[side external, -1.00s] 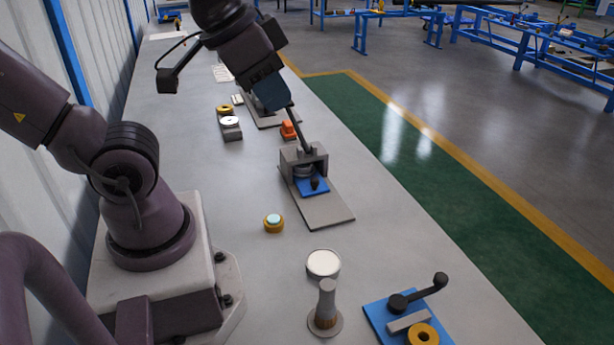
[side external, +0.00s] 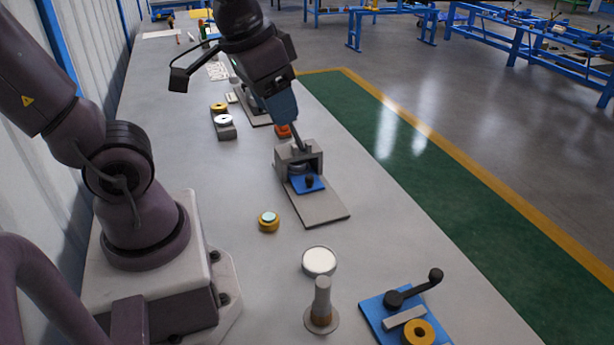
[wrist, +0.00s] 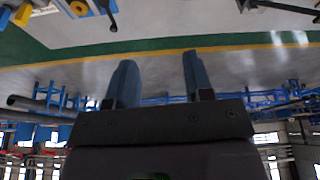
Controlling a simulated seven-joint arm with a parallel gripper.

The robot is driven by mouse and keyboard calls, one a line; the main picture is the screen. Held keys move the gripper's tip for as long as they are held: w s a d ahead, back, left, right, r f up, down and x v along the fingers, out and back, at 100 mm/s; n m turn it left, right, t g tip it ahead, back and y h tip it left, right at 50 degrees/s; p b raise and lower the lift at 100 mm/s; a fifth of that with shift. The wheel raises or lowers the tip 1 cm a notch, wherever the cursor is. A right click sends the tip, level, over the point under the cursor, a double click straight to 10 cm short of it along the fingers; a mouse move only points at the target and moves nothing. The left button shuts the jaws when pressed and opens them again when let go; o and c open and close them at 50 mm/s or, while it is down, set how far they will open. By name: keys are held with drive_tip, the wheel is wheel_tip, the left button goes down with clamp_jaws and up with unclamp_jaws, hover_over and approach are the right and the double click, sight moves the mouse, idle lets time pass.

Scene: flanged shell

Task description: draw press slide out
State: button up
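The press (side external: 313,163) is a grey block housing on a long grey base plate (side external: 318,210). Its blue slide (side external: 298,186), with a black knob (side external: 309,180) on it, lies at the front of the housing, partly under it. A dark lever (side external: 297,135) rises from the top of the housing towards my gripper. My gripper (side external: 288,116), with blue fingers, is above and behind the press, around or beside the lever top; I cannot tell which. In the wrist view my gripper (wrist: 157,75) has its two blue fingers well apart, with nothing visible between them.
A yellow button-like part (side external: 269,221), a white-topped round part (side external: 319,261) and an upright grey handle (side external: 322,298) stand nearer the camera. A blue plate (side external: 375,308) with a black crank is at the front right.

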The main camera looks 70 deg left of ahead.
drive_tip(key=w+a+f+n+g, duration=0.3)
drive_tip(key=w+a+f+n, duration=0.4)
drive_tip(key=a, duration=0.1)
drive_tip(key=n, duration=1.4)
hover_over(310, 176)
wheel_tip(310, 176, down, 11)
drive_tip(key=shift+g, duration=0.4)
wheel_tip(310, 176, down, 12)
drive_tip(key=shift+s+f, duration=0.1)
drive_tip(key=shift+c, duration=0.4)
clamp_jaws()
drive_tip(key=d, duration=1)
drive_tip(key=shift+d, duration=0.4)
